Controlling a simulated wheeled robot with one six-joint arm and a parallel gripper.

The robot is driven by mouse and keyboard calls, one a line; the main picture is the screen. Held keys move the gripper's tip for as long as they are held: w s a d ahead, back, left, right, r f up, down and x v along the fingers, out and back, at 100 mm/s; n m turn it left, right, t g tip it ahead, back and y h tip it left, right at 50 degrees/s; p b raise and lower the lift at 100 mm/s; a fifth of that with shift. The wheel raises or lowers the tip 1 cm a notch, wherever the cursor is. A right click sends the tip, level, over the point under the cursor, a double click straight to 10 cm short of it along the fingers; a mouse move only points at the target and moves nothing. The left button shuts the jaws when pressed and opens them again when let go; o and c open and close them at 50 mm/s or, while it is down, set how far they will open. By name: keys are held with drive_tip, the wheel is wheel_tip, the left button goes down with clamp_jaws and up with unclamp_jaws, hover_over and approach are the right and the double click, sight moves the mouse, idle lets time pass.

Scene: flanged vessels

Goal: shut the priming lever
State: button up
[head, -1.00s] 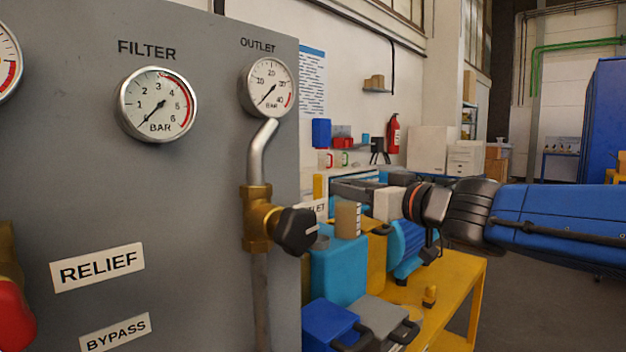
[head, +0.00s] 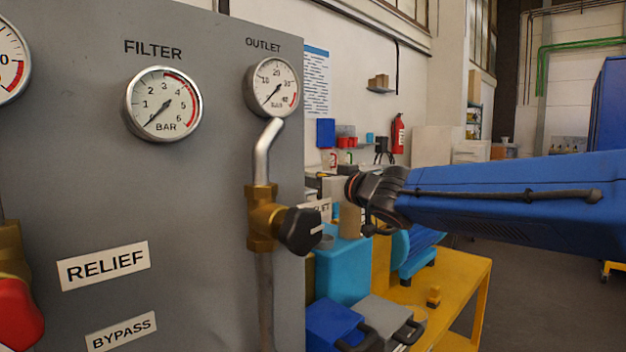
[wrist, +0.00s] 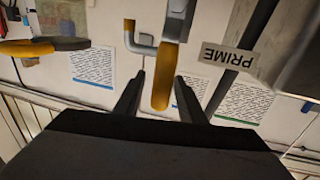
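My gripper (wrist: 159,88) is open, with one dark finger on each side of the yellow handle. A gap shows on both sides, and I cannot tell whether either finger touches it. The lever is not visible in the head view. There my wrist is close to the right edge of the grey panel, and the gripper is hard to make out.
The grey panel (head: 215,240) carries gauges, a black-knobbed outlet valve (head: 298,230) and a red handle (head: 15,312). A yellow bench (head: 460,285) with blue containers stands below my arm. In the wrist view, another yellow handle (wrist: 25,47) lies at the left.

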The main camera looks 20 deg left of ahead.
drive_tip(key=shift+w+a, duration=0.25)
drive_tip(key=shift+a, duration=0.1)
clamp_jaws()
drive_tip(key=shift+s, duration=0.1)
